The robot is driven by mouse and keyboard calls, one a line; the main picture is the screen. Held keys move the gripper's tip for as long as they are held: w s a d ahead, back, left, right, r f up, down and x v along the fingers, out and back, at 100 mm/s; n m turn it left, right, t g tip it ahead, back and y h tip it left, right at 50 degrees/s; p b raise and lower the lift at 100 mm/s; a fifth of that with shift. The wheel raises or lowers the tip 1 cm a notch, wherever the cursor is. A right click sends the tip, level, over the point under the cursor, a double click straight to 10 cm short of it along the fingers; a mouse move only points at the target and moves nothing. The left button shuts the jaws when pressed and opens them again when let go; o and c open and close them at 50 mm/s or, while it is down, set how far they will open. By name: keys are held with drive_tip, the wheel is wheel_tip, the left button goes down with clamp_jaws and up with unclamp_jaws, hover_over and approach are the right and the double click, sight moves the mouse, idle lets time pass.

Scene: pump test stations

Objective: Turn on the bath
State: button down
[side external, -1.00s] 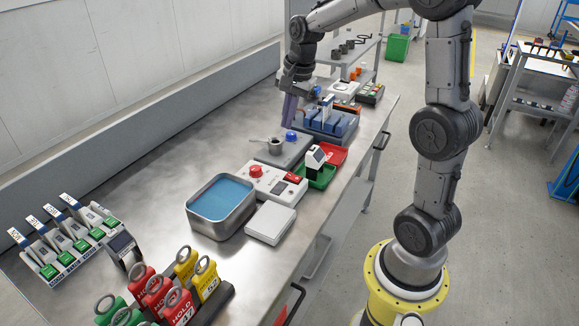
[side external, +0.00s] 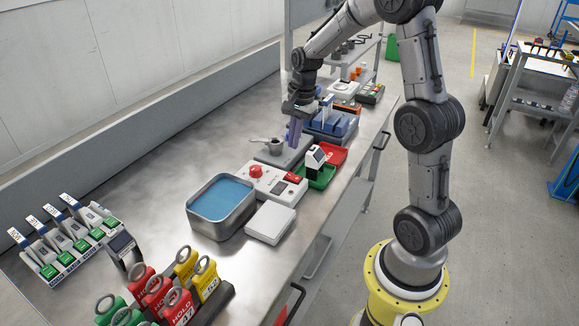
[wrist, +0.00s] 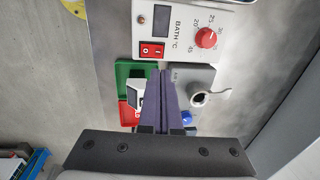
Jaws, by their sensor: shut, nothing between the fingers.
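The bath is a metal tub (side external: 245,211) of blue liquid on the bench. Its white control box (side external: 262,188) stands beside it, with a red knob (side external: 256,171) and a red rocker switch (side external: 293,178). In the wrist view the box is at the top, labelled "BATH °C", with a dark display (wrist: 161,22), the red rocker switch (wrist: 152,51) and the red dial (wrist: 206,38). Which side of the rocker is pressed is unclear. My gripper (side external: 292,145), with purple fingers (wrist: 162,75), is shut and empty, above the grey plate unit and apart from the box.
A white flat box (side external: 270,223) lies near the tub.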

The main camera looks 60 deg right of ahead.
sight(289, 175)
drive_tip(key=f, duration=0.3)
drive_tip(key=w+f, duration=0.1)
drive_tip(key=f, duration=0.5)
drive_tip(key=shift+w+f, duration=0.2)
drive_tip(key=shift+f, duration=0.15)
drive_tip(key=shift+w+f+g, duration=0.1)
drive_tip(key=shift+f+g, duration=0.15)
drive_tip(key=shift+g, duration=0.05)
drive_tip(key=shift+s+r, duration=0.2)
drive_tip(key=shift+s, duration=0.6)
drive_tip(key=shift+r, duration=0.1)
wheel_tip(289, 175, up, 14)
drive_tip(key=w, duration=0.2)
